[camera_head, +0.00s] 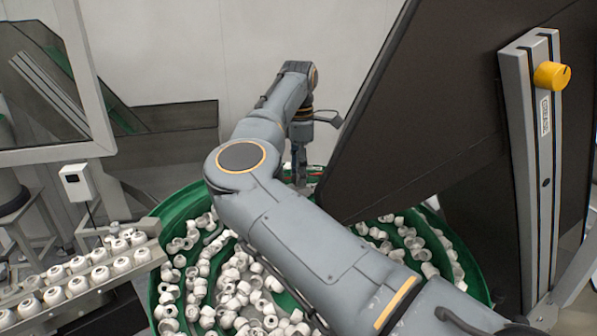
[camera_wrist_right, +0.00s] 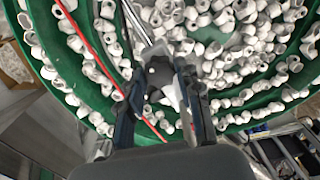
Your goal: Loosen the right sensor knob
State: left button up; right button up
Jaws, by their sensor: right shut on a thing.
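A yellow knob (camera_head: 552,76) sits on an upright metal profile at the right of the head view, well apart from my right gripper. My right gripper (camera_head: 301,168) reaches down at the far side of the green bowl, partly hidden behind my arm. In the right wrist view its two dark fingers (camera_wrist_right: 163,88) are shut on a grey part (camera_wrist_right: 158,72) over the bowl. I cannot tell for sure whether this part is the right sensor knob. My left gripper is not in view.
The green bowl (camera_head: 160,215) holds many loose white caps. A red bar (camera_wrist_right: 95,55) runs beside the fingers in the wrist view. A large dark panel (camera_head: 440,100) stands close to the right of my arm. A rail with caps (camera_head: 90,270) is at left.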

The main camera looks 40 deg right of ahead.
jog(key=shift+r, duration=0.1)
jog(key=o, duration=1.1)
jog(key=shift+o, duration=0.2)
